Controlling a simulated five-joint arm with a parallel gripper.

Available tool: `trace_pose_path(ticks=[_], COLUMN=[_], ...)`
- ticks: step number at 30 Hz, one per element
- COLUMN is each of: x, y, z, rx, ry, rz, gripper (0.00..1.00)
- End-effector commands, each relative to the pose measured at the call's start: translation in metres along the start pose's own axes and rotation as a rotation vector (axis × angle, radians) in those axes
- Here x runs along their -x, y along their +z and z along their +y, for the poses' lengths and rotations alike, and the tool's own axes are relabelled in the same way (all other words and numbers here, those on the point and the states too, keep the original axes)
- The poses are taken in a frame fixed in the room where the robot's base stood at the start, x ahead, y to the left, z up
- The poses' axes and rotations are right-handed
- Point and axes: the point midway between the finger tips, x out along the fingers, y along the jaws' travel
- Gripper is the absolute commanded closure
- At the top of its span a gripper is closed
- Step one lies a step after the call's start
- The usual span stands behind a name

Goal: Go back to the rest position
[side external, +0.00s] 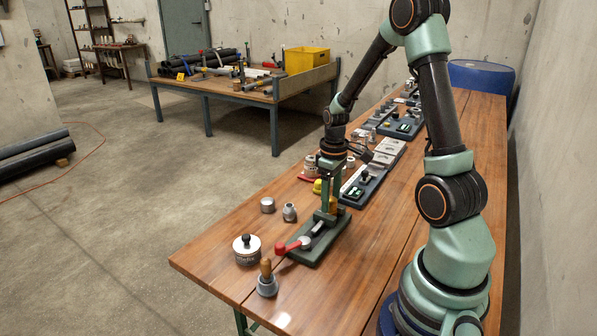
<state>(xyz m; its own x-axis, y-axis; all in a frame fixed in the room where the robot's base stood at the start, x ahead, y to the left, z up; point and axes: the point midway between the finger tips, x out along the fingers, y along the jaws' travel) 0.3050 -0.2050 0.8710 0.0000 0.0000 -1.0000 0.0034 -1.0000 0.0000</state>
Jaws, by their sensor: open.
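My arm reaches over the wooden workbench (390,228) from the right. My gripper (330,200) points down over the back end of a dark green base fixture (315,248). Its green fingers look apart, with a small brownish part showing near their tips. I cannot tell whether they touch that part. The fixture has a grey metal piece along its top and a red-handled lever (287,247) at its front.
A blue drum (482,76) stands beyond.

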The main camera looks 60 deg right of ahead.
Motion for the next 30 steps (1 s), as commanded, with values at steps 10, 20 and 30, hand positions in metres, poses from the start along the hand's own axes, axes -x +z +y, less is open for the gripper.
trace_pose_path(ticks=[10, 20, 30], x=[-0.0003, -0.0011, -0.0011], y=[0.0000, -0.0004, -0.0004], z=[0.0000, -0.0001, -0.0001], rx=[-0.004, -0.005, -0.017], ry=[0.000, 0.000, 0.000], rz=[0.000, 0.000, 0.000], gripper=[0.38, 0.84, 1.00])
